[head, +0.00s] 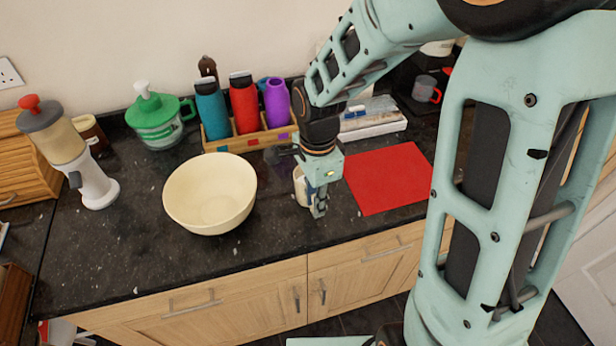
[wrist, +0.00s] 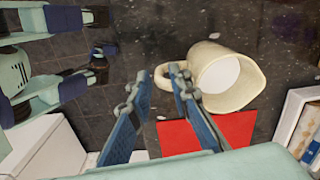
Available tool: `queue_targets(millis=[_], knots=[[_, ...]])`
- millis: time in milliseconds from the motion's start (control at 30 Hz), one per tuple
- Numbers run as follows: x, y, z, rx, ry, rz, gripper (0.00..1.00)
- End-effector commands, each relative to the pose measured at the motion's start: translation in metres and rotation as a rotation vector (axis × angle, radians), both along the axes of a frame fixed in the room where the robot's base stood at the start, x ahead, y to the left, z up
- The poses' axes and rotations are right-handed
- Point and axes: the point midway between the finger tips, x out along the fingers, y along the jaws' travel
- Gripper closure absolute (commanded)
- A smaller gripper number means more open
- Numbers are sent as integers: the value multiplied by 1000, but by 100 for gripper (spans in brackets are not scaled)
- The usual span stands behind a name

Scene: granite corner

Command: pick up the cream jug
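The cream jug (head: 301,188) stands on the dark counter, partly hidden behind my gripper (head: 319,208) in the head view. In the wrist view the jug (wrist: 238,98) is right of my gripper (wrist: 160,76), seen from above with its pale inside showing. Its handle points left, toward my fingers. The two blue fingers are apart, and part of the handle shows in the gap between them. I cannot tell whether a finger touches it.
A cream bowl (head: 210,205) stands left of the jug. A red mat (head: 388,178) lies to the right. Behind are a wooden rack (head: 226,145) with bottles and a white box (head: 372,126). The counter in front of the bowl is clear.

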Motion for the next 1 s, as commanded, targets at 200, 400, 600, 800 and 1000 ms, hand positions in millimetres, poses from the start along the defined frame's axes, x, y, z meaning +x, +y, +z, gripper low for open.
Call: queue_targets(millis=[200,400,600,800,1000], knots=[[-1,0,-14,0,1,1,82],[0,0,-14,0,0,0,84],[0,0,-14,0,0,0,100],[0,0,-14,0,0,0,100],[0,0,-13,0,-2,0,100]])
